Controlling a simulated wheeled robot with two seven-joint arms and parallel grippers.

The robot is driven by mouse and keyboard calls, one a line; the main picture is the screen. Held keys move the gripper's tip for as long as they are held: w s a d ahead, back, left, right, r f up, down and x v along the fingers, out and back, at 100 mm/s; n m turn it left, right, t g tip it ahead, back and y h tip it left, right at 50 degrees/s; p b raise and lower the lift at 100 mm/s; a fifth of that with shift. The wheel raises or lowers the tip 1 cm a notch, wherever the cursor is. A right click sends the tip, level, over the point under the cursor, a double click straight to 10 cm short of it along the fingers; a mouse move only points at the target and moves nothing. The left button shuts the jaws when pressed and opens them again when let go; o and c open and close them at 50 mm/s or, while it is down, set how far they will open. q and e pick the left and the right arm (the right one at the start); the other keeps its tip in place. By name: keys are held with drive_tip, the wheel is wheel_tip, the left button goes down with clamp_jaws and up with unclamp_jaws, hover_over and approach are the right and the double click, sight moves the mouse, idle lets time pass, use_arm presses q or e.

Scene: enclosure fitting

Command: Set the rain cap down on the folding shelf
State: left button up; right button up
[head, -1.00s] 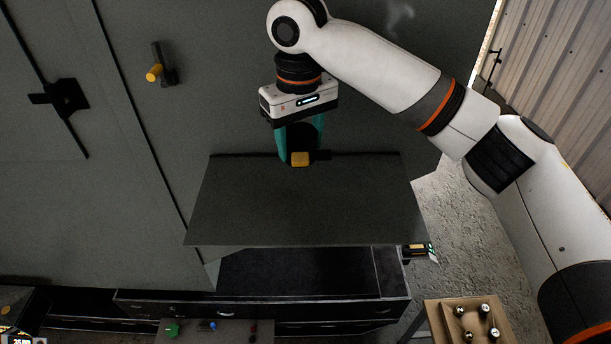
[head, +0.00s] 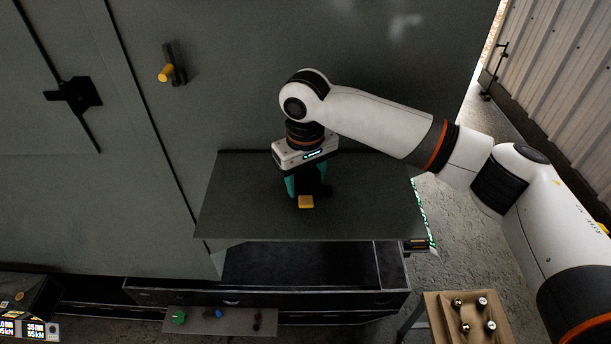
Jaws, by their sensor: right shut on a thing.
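The folding shelf (head: 245,215) is a flat dark grey panel standing out level from the front of the large grey enclosure. My right gripper (head: 306,190) points down over the middle of the shelf, with teal fingers shut on a small dark piece with a yellow block-like end. I take this piece to be the rain cap (head: 306,202); the fingers hide part of it. It is at or just above the shelf surface; I cannot tell whether it touches. My left gripper is out of view.
The enclosure door (head: 70,200) has a black latch (head: 75,95), and a yellow-knobbed handle (head: 167,72) is beside it. Below the shelf is a dark open drawer (head: 300,265). A wooden tray (head: 435,305) with several metal knobs stands lower right. Both sides of the shelf are clear.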

sight(305, 176)
drive_tip(key=shift+f, duration=0.1)
drive_tip(key=o, duration=1.1)
drive_tip(key=shift+o, duration=1.3)
drive_tip(key=shift+r, duration=0.55)
wheel_tip(305, 176, up, 11)
drive_tip(key=b, duration=0.3)
drive_tip(key=shift+s+b, duration=0.25)
drive_tip(key=shift+b, duration=0.05)
